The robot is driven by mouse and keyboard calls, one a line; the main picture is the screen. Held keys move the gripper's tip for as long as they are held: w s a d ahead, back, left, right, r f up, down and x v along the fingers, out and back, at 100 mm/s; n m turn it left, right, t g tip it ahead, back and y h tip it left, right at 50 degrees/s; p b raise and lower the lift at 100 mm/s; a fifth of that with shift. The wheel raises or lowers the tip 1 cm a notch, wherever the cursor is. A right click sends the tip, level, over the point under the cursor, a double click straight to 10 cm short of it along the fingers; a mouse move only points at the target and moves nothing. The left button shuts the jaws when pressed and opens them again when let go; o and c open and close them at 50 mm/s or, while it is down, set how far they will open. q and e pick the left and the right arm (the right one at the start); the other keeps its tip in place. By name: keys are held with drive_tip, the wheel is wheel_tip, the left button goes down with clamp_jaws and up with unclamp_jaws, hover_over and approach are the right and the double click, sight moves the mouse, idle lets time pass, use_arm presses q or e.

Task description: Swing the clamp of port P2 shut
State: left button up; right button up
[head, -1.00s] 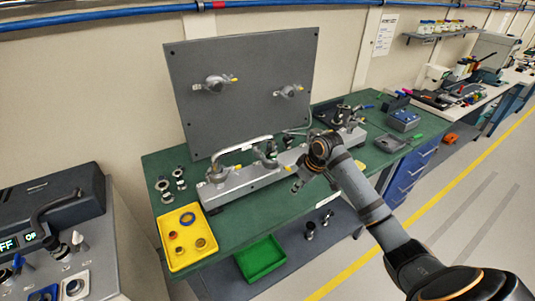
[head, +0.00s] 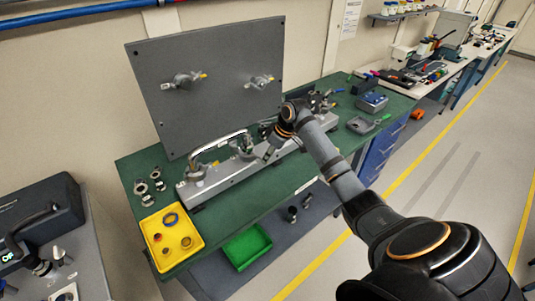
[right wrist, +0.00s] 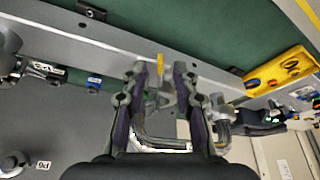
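A grey rail (head: 222,178) on the green bench carries several ports with metal clamps. One clamp (head: 243,150) sits by the bent pipe, left of my right gripper (head: 268,151). In the right wrist view my right gripper (right wrist: 160,70) is open, its two fingers apart. A clamp lever with a yellow tip (right wrist: 160,64) shows between the fingers, its grey clamp body (right wrist: 166,96) just below; I cannot tell whether the fingers touch it. No P2 label is readable, so I cannot tell which clamp is P2's. My left gripper is not in view.
A grey upright panel (head: 215,95) with two clamped ports stands behind the rail. A yellow tray (head: 157,258) with rings lies at the bench's left front, with loose metal fittings (head: 148,187) behind it. A green bin (head: 247,246) is below. The floor on the right is clear.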

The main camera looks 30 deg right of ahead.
drive_tip(key=shift+w+a+f, duration=0.1)
drive_tip(key=shift+w+f, duration=0.05)
drive_tip(key=shift+f, duration=0.4)
drive_tip(key=shift+c, duration=0.5)
clamp_jaws()
